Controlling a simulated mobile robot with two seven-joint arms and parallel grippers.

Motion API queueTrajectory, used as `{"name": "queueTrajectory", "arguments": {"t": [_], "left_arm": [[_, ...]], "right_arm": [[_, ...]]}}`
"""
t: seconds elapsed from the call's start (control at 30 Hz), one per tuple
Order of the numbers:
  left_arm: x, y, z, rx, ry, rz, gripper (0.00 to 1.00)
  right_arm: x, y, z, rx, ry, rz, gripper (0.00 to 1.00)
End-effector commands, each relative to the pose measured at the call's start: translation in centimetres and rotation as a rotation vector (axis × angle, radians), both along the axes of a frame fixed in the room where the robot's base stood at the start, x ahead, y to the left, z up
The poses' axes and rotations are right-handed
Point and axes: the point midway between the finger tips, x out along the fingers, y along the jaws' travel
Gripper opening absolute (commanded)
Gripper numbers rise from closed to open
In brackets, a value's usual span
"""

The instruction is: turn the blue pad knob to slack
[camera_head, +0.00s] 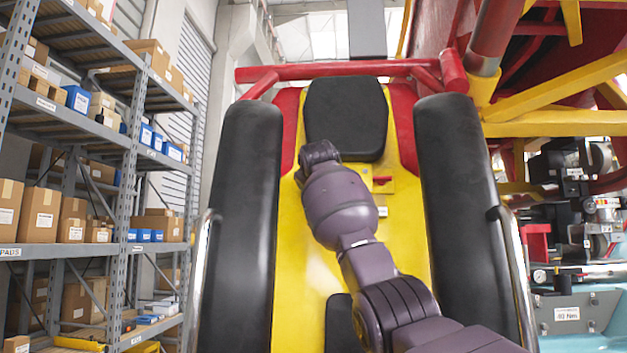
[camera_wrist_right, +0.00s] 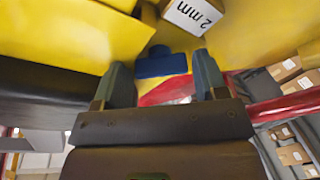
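In the right wrist view the blue pad knob (camera_wrist_right: 160,66) shows ahead of my right gripper (camera_wrist_right: 160,72), in the gap between the two fingertips. The fingers are apart, one on each side of the knob, with no clear contact. I cannot tell how deep the knob sits between them. A white block marked "2 mm" (camera_wrist_right: 194,13) is beside the knob on a yellow surface. In the head view my right arm reaches up over the yellow seat back (camera_head: 300,310). It hides the knob, and I cannot make out the gripper there. My left gripper is not in view.
Black padded bolsters flank the seat on the left (camera_head: 250,200) and right (camera_head: 455,190), with a black headrest (camera_head: 346,110) above. A red bar (camera_head: 340,70) crosses the top. Curved metal rails stand at both sides. Shelves with boxes (camera_head: 75,215) are on the left.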

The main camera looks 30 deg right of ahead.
Motion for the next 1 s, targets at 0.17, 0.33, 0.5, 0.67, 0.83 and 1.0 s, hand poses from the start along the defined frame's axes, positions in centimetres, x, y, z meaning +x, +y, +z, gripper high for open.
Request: {"name": "queueTrajectory", "arguments": {"t": [0.17, 0.33, 0.5, 0.67, 0.83, 1.0], "left_arm": [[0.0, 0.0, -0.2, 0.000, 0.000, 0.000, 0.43], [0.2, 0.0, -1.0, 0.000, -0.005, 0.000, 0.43], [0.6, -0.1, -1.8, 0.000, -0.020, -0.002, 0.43], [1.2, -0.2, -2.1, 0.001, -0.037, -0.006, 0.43], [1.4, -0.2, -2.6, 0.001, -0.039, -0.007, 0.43], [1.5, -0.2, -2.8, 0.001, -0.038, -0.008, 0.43]], "right_arm": [[-0.2, 0.1, 0.0, 0.001, 0.000, 0.000, 0.66], [-1.6, 0.8, -0.1, 0.000, -0.002, 0.001, 0.66], [-4.0, 2.2, -0.1, 0.000, -0.003, 0.001, 0.66], [-6.4, 3.5, 0.1, 0.000, -0.003, 0.001, 0.66], [-8.4, 4.5, 0.4, 0.000, -0.001, 0.001, 0.66], [-9.4, 5.0, 0.5, 0.000, -0.001, 0.001, 0.66]]}}
